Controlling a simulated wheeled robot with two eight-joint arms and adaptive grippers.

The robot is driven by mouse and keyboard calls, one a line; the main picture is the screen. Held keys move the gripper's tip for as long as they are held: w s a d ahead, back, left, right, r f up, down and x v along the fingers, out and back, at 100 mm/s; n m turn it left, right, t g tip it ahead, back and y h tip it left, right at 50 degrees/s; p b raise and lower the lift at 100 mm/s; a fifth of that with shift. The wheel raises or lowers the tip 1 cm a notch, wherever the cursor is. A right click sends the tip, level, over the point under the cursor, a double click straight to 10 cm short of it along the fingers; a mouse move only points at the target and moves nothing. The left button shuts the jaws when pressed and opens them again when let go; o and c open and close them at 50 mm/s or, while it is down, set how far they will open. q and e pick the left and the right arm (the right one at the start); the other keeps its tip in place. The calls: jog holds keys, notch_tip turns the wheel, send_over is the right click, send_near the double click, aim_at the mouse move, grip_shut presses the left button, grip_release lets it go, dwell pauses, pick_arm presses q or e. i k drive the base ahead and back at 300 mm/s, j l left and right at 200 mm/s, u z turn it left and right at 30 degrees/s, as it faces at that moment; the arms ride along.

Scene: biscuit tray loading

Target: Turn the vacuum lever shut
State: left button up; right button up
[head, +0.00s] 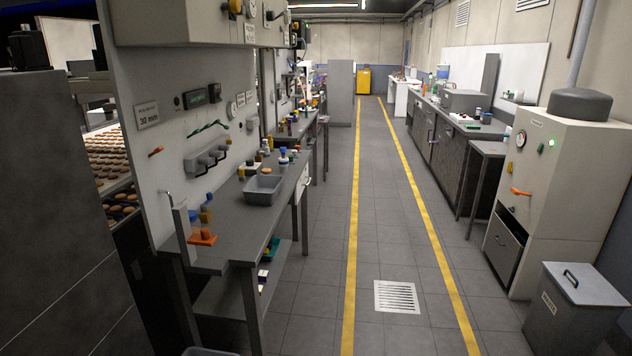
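An orange lever (521,192) sits on the front of a cream cabinet machine (560,160) at the right. It looks roughly level, with a slight tilt, but is small. A round gauge (521,138) and a lit green lamp (551,143) are above it. The labels beside both are too small to read, so I cannot tell for sure which is the vacuum lever. Neither of my grippers is in view.
A lidded grey bin (575,315) stands in front of the cream machine, at the lower right. A dark workbench (225,225) with a grey tray (263,190) is at the left. The tiled aisle between yellow lines (352,240) is clear, with a floor drain (397,297).

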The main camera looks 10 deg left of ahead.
aim_at(208, 195)
jog(key=i+u, duration=0.1)
jog(key=i, duration=0.4)
jog(key=i+l+u, duration=0.1)
jog(key=i, duration=0.35)
jog(key=i+l+u, duration=0.15)
jog(key=i, duration=0.35)
jog(key=i+l+u, duration=0.1)
jog(key=i, duration=0.35)
